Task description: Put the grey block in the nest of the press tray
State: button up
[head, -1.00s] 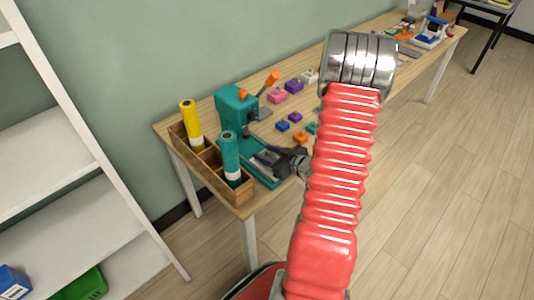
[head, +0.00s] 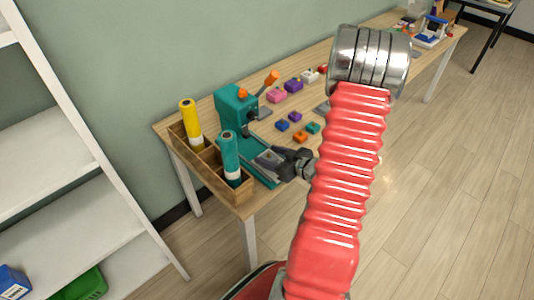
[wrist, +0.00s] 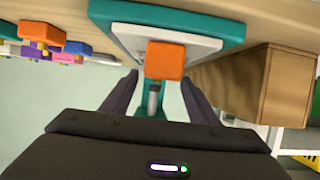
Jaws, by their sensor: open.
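The teal press (head: 236,108) with its orange handle (head: 271,79) stands at the table's near end. Its teal base (head: 262,178) carries the tray (head: 268,160), a pale, grey-looking plate. My gripper (head: 276,165) is dark, open, and close over the right side of the tray. In the wrist view, my gripper's two fingers (wrist: 158,95) are spread with nothing seen held between them. There the tray (wrist: 190,47) lies beyond the fingertips, and an orange piece (wrist: 165,60) covers part of it. I cannot pick out the grey block for sure, in the nest or elsewhere.
A wooden box (head: 212,172) with a yellow tube (head: 190,118) and a teal tube (head: 230,152) stands left of the press. White shelves (head: 70,150) stand at the left.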

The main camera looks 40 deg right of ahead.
jog(key=v, duration=0.9)
jog(key=shift+s+d+r, duration=0.2)
jog(key=shift+r, duration=0.05)
dwell(0.6)
